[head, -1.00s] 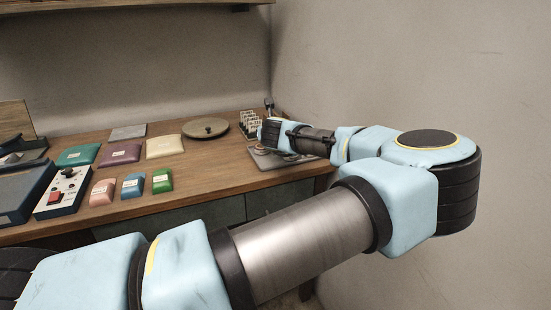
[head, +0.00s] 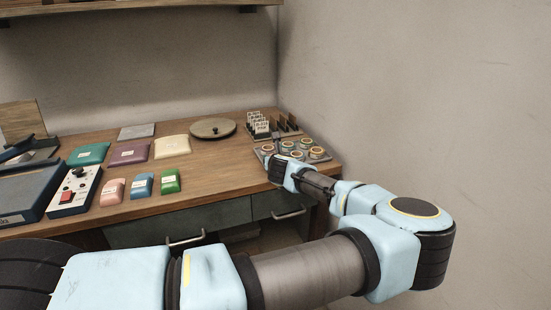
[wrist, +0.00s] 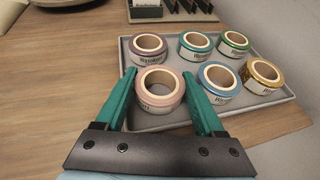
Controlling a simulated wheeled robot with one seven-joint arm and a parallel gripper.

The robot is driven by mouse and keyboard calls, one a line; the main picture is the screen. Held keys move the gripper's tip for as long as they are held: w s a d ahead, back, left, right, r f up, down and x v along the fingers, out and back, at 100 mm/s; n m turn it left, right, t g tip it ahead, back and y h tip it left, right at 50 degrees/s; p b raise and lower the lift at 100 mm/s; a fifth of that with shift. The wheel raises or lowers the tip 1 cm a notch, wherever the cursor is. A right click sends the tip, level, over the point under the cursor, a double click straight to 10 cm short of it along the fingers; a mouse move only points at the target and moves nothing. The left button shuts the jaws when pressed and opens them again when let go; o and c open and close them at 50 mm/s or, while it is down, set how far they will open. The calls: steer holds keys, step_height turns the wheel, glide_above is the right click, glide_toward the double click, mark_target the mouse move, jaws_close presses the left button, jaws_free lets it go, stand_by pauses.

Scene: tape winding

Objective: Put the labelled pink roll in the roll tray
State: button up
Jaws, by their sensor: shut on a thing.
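The pink roll (wrist: 162,103), with a white label on its side, is between the two green fingers of my gripper (wrist: 158,76) in the wrist view. My gripper is shut on it. The roll is upright at the near left of the grey roll tray (wrist: 262,98), inside its outline; I cannot tell whether its underside touches the tray floor. In the head view my gripper (head: 273,168) is at the tray's near left edge, and the pink roll cannot be told apart there.
Several other rolls stand in the tray: a mauve one (wrist: 150,58), a blue one (wrist: 217,89) and a yellow one (wrist: 262,84) among them. A card rack (head: 260,126) is behind the tray. A round turntable (head: 212,129) lies left of it. Wooden tabletop (wrist: 60,90) is clear left of the tray.

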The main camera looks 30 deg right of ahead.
steer(key=shift+f, duration=0.2)
steer(key=o, duration=1)
steer(key=shift+o, duration=0.2)
steer(key=shift+r, duration=0.1)
steer(key=shift+r, duration=0.15)
steer(key=b+v, duration=0.2)
steer(key=v, duration=1)
steer(key=shift+b, duration=0.35)
steer(key=shift+s, duration=0.15)
